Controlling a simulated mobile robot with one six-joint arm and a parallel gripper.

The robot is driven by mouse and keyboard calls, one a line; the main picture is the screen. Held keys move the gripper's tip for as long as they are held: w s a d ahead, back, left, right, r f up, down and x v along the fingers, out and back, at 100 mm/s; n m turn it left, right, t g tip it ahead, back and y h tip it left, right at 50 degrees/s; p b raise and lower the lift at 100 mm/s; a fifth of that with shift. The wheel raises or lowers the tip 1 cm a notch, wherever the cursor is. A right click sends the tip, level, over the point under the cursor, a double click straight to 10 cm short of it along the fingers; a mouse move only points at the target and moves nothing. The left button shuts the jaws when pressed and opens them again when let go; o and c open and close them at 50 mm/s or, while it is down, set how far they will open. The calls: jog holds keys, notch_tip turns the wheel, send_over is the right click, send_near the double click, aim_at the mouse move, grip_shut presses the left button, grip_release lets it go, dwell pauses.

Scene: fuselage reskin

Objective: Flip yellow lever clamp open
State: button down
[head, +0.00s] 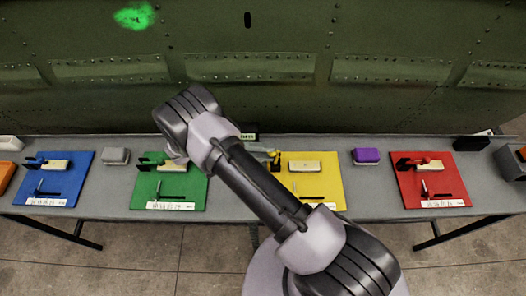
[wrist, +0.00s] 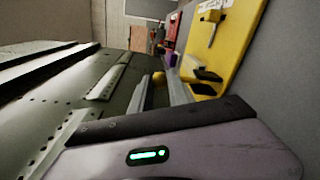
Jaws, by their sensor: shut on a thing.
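The yellow mat (head: 328,190) lies on the bench right of centre, with a cream block (head: 305,167) and a dark tool on it. In the wrist view the yellow mat (wrist: 236,40) is at upper right. My gripper (wrist: 160,86) has its grey fingers closed around a small yellow end, which looks like the clamp's lever (wrist: 158,76). The lever's angle is not clear.
Blue (head: 62,188), green (head: 185,190) and red (head: 435,185) mats with similar clamps lie along the bench. A grey block (head: 116,156) and a purple block (head: 366,156) stand between mats. The riveted green fuselage panel (head: 300,35) rises behind the bench.

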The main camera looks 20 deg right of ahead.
jog(key=shift+a+f+h, duration=0.1)
jog(key=shift+h, duration=0.3)
jog(key=c, duration=1.3)
grip_release()
jog(key=shift+o, duration=0.2)
jog(key=s+r+p, duration=0.1)
jog(key=s+r, duration=0.1)
jog(key=s, duration=0.6)
jog(key=s+r+p, duration=0.1)
jog(key=s+r, duration=0.2)
jog(key=s, duration=0.5)
jog(key=shift+p, duration=0.4)
